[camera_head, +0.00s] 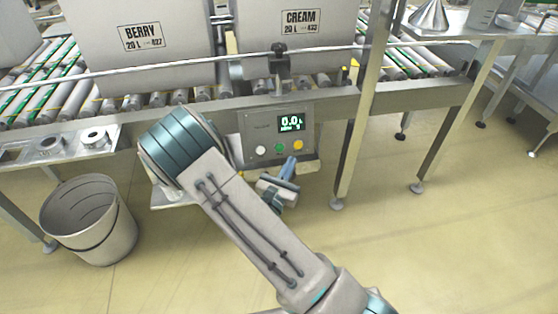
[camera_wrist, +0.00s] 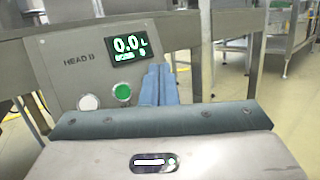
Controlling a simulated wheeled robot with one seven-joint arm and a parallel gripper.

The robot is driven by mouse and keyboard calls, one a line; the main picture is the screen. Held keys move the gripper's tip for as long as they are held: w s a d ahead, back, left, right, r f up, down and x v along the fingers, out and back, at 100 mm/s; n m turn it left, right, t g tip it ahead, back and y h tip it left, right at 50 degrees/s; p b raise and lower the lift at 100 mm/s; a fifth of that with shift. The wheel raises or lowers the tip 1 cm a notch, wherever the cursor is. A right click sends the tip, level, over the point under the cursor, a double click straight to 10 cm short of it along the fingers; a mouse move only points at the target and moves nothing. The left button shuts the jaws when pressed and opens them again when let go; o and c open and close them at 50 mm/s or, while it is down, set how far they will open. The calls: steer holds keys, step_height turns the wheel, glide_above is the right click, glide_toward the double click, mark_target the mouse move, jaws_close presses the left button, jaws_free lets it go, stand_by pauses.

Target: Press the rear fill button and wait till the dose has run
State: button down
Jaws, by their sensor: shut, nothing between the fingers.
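A grey control panel (camera_head: 262,135) hangs on the conveyor frame; it also shows in the wrist view (camera_wrist: 60,75). Its display (camera_head: 291,123) reads 0.0 L. Below it are a white button (camera_head: 260,150), a green button (camera_head: 279,147) and a yellow button (camera_head: 298,145). The wrist view shows the white button (camera_wrist: 89,102) and the green button (camera_wrist: 122,92), while my fingers hide the yellow one. I cannot tell which button is the rear fill button. My gripper (camera_head: 291,160) is shut and empty, its blue fingertips (camera_wrist: 160,68) close to the panel's lower right; contact is unclear.
Two large grey containers labelled BERRY (camera_head: 142,37) and CREAM (camera_head: 300,20) stand on the roller conveyor. A bin (camera_head: 90,222) stands on the floor at left. A steel leg (camera_head: 350,150) rises right of the panel. A steel table (camera_head: 450,22) is at upper right.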

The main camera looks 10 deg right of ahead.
steer(key=shift+w+a+f+n+t+y, duration=0.15)
steer(key=shift+a+f+n+t+y, duration=0.15)
steer(key=shift+a+f+n+y, duration=0.25)
steer(key=shift+d+f, duration=0.15)
steer(key=b, duration=0.3)
glide_toward(279, 147)
steer(key=shift+w+d+r, duration=0.4)
steer(key=shift+w+d, duration=0.25)
steer(key=shift+d, duration=0.1)
steer(key=shift+w+d+r, duration=0.4)
steer(key=shift+w+d, duration=0.25)
steer(key=shift+d, duration=0.15)
steer(key=shift+w+d+r, duration=0.35)
steer(key=shift+w+d, duration=0.3)
steer(key=shift+d, duration=0.1)
steer(key=shift+w+f, duration=0.15)
steer(key=shift+w, duration=0.25)
